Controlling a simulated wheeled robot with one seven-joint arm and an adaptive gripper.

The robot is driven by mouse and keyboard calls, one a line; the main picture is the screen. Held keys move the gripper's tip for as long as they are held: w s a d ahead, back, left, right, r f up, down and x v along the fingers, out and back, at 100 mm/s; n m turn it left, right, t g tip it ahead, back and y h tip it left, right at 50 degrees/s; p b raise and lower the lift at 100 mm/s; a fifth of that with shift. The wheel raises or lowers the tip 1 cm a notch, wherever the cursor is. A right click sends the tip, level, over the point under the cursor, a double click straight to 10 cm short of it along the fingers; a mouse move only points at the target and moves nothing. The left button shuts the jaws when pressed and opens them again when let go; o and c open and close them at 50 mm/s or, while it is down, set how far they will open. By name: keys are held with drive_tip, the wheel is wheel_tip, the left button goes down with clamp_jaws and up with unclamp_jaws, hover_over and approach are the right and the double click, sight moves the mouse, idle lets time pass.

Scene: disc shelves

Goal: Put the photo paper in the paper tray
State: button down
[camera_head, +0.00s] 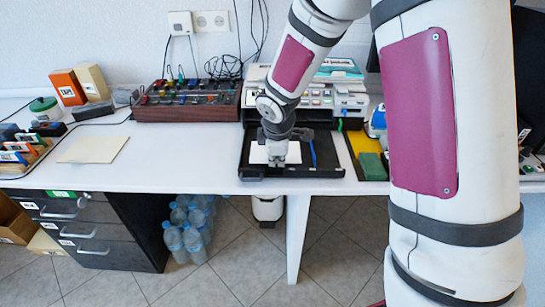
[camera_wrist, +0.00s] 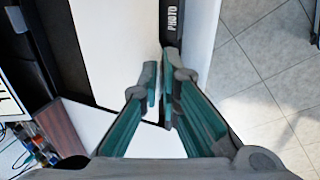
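A white sheet (camera_head: 262,154) lies in the black tray (camera_head: 325,160) at the front of the desk. The sheet (camera_wrist: 118,45) fills the upper middle of the wrist view. A dark strip marked "PHOTO" (camera_wrist: 172,20) borders it on the right in that view. My gripper (camera_head: 277,161) points down over the sheet near the tray's front. In the wrist view my gripper's (camera_wrist: 161,82) teal fingers converge with a narrow dark gap between their tips, beside the dark strip. I cannot tell whether they grip anything. A cream sheet (camera_head: 93,149) lies flat on the desk at left.
A printer-like machine (camera_head: 345,98) stands behind the tray. A dark box with several controls (camera_head: 187,102) stands left of it. A yellow mat with a green block (camera_head: 372,166) is right of the tray. The white desk (camera_head: 180,160) is clear between the cream sheet and tray.

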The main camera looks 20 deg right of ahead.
drive_tip(key=w, duration=0.4)
drive_tip(key=shift+w+f, duration=0.25)
drive_tip(key=shift+w, duration=0.15)
wheel_tip(320, 180, down, 4)
drive_tip(key=shift+r+b, duration=0.25)
drive_tip(key=shift+b, duration=0.35)
drive_tip(key=c, duration=2.1)
unclamp_jaws()
drive_tip(key=shift+r, duration=0.1)
